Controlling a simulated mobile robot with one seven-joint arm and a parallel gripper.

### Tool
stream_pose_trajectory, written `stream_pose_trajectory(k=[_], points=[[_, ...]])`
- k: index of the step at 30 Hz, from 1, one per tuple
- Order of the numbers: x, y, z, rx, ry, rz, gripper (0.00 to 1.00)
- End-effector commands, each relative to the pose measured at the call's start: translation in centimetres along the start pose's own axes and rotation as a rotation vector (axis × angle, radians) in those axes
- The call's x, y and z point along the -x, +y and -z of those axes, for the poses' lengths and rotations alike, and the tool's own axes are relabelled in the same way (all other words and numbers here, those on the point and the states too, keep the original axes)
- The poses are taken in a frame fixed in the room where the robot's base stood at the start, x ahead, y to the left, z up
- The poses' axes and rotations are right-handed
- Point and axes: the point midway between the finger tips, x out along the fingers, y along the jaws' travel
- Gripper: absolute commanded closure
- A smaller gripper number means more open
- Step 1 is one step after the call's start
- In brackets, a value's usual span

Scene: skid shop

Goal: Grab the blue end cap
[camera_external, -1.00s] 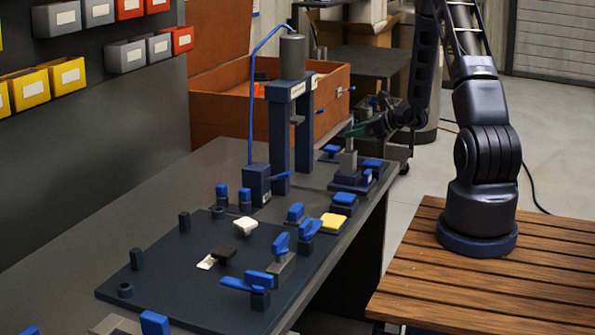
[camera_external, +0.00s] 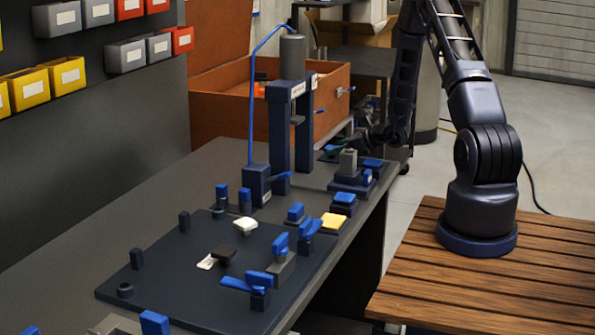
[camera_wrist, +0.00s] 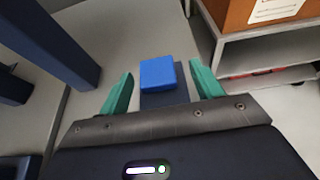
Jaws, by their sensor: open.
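The blue end cap (camera_wrist: 158,73) looks like a small blue block on a dark base (camera_wrist: 165,98) in the wrist view. My gripper (camera_wrist: 160,69) is open, with one green finger on each side of the block in the picture. Gaps show on both sides, so neither finger appears to touch it. I cannot tell whether the fingertips are level with the block or above it. In the external view my gripper (camera_external: 337,148) is low at the far end of the bench, partly hidden behind a grey post; a bit of blue (camera_external: 328,149) shows beside it.
A blue-and-dark press frame (camera_external: 291,120) stands left of my gripper. A fixture with a grey post (camera_external: 348,161) is just in front. Several other blue-topped pieces sit along the bench (camera_external: 150,215). An orange box (camera_external: 222,118) stands behind.

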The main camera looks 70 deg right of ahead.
Motion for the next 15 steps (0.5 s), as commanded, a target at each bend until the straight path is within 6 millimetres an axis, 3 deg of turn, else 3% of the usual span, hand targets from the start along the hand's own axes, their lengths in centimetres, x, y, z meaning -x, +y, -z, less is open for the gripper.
stream_pose_trajectory(k=[9, 15], points=[[-4.1, 0.3, -0.3, 0.001, 0.001, -0.003, 0.35], [-4.5, 0.3, -0.4, 0.001, 0.000, -0.001, 0.35]])
